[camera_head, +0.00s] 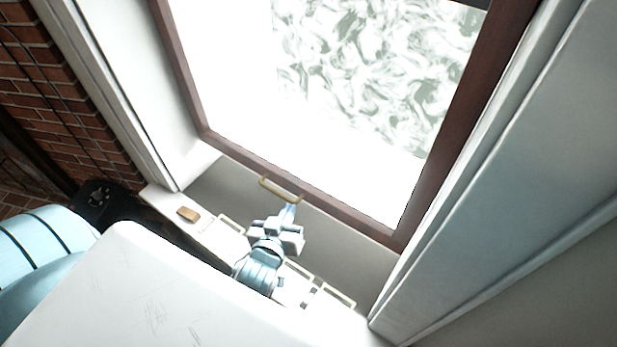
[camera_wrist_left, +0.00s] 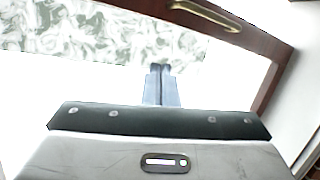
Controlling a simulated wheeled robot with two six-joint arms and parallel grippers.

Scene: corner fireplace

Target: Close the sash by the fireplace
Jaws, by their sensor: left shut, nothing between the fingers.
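The sash has a dark brown wooden frame (camera_head: 310,203) around bright glass, with a patterned patch showing through it. A strip of grey shows between its bottom rail and the white sill. A brass handle (camera_head: 281,189) sits on the bottom rail. My left gripper (camera_head: 290,208) is shut and empty, its fingertips just below the handle in the head view; I cannot tell whether they touch the rail. In the left wrist view the shut fingers (camera_wrist_left: 160,70) show at the centre, apart from the brass handle (camera_wrist_left: 205,14) on the brown rail (camera_wrist_left: 245,38). My right gripper is not in view.
White window casing (camera_head: 500,170) stands on the right and another white jamb (camera_head: 110,90) on the left. A brick wall (camera_head: 50,100) is at the far left. A small tan block (camera_head: 188,214) and pale rectangular loops (camera_head: 338,294) are on the sill.

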